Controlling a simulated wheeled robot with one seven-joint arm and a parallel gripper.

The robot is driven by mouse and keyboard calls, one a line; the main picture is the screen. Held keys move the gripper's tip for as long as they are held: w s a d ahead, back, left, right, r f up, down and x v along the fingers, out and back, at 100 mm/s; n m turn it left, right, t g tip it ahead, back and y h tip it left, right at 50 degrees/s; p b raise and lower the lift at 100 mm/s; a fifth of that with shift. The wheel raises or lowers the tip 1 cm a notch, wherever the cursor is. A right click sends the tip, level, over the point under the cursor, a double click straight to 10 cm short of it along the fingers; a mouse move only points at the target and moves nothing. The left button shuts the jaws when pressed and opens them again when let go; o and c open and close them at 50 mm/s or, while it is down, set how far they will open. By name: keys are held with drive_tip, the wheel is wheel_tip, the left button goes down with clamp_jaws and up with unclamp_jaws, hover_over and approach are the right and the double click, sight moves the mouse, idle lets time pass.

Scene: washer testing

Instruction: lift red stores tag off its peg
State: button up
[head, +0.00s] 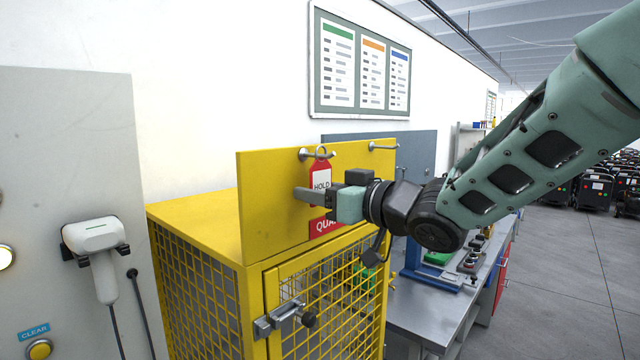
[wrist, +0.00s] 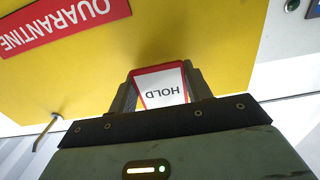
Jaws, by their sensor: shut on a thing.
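The red tag (head: 320,173) has a white panel reading HOLD and a ring at its top. In the head view its ring is at the left peg (head: 306,154) on the yellow board; I cannot tell whether the ring is still around the peg. My gripper (head: 310,196) is shut on the tag's lower part, in front of the board. In the wrist view the tag (wrist: 161,86) shows upside down between the two fingers (wrist: 163,92). The tag's lower end is hidden by my gripper.
The yellow board (head: 262,200) stands on a yellow mesh cage (head: 205,290) with a latch (head: 280,318). A second peg (head: 383,147) is bare to the right. A red QUARANTINE sign (wrist: 65,22) is below the tag. A grey panel with a scanner (head: 97,240) stands left, a steel bench (head: 430,305) right.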

sight(322, 189)
drive_tip(key=shift+d+r, duration=0.1)
drive_tip(key=shift+r, duration=0.1)
drive_tip(key=shift+r+b+v, duration=0.1)
drive_tip(key=shift+b+v, duration=0.05)
drive_tip(key=shift+v, duration=0.55)
drive_tip(key=shift+r+b+v, duration=0.15)
drive_tip(key=shift+v, duration=0.5)
drive_tip(key=shift+c, duration=0.3)
drive_tip(key=shift+f+v, duration=0.2)
drive_tip(key=shift+v, duration=1.05)
drive_tip(key=shift+b+v, duration=0.3)
drive_tip(key=shift+v, duration=1.05)
drive_tip(key=shift+s, duration=0.1)
